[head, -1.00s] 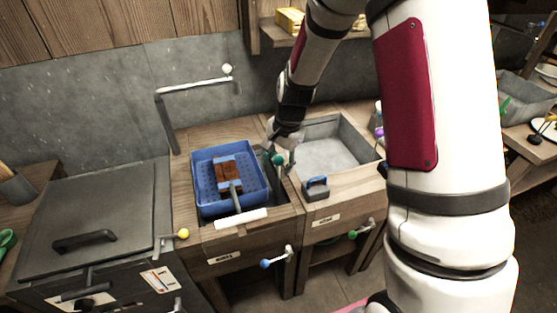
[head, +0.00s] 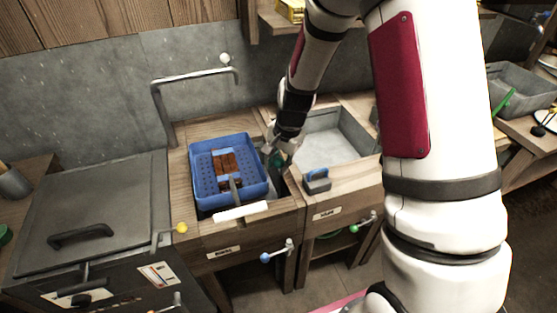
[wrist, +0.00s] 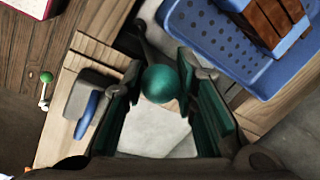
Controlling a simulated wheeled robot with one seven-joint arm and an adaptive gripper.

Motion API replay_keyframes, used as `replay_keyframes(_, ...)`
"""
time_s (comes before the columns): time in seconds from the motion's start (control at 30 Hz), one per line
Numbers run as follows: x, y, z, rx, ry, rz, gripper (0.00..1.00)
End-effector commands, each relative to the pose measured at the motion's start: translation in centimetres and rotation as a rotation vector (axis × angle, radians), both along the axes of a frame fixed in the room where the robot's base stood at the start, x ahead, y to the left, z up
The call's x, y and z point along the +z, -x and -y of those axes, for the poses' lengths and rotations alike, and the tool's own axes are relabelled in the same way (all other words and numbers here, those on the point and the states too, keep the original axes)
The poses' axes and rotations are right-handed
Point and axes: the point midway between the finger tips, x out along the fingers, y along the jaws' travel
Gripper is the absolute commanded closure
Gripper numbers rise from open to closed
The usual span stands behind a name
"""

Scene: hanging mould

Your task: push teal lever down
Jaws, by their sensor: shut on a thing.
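The teal lever ends in a round teal knob (wrist: 160,83), which shows in the wrist view between my fingers. My gripper (wrist: 159,64) is closed around the knob, one finger on each side. In the head view my gripper (head: 281,151) is low in the gap between the blue tray and the grey basin, and it mostly hides the knob and lever there.
The blue perforated tray (head: 200,191) holds a brown block and sits left of my gripper. A blue-handled grey tool (head: 317,181) lies on the wooden front ledge. The grey basin (head: 340,135) is to the right. A bent metal pipe (head: 190,82) rises behind the tray.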

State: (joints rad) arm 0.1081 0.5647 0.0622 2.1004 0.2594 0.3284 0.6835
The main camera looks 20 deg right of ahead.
Motion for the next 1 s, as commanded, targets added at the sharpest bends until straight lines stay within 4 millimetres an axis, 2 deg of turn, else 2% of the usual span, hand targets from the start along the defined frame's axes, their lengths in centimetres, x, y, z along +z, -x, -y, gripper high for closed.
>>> replay_keyframes(0.03, -0.5, 0.2, 0.0, 0.000, 0.000, -0.009, 0.72)
replay_keyframes(0.1, -0.4, 0.2, 0.0, 0.000, 0.000, -0.009, 0.56)
replay_keyframes(0.13, -0.4, 0.2, 0.0, 0.000, 0.000, -0.009, 0.53)
replay_keyframes(0.53, 0.4, 0.2, 0.1, 0.000, 0.001, -0.003, 0.53)
replay_keyframes(0.67, 2.3, 0.4, 0.3, 0.000, 0.001, 0.000, 0.53)
replay_keyframes(1.0, 8.8, 1.5, 0.9, 0.000, 0.000, -0.001, 0.53)
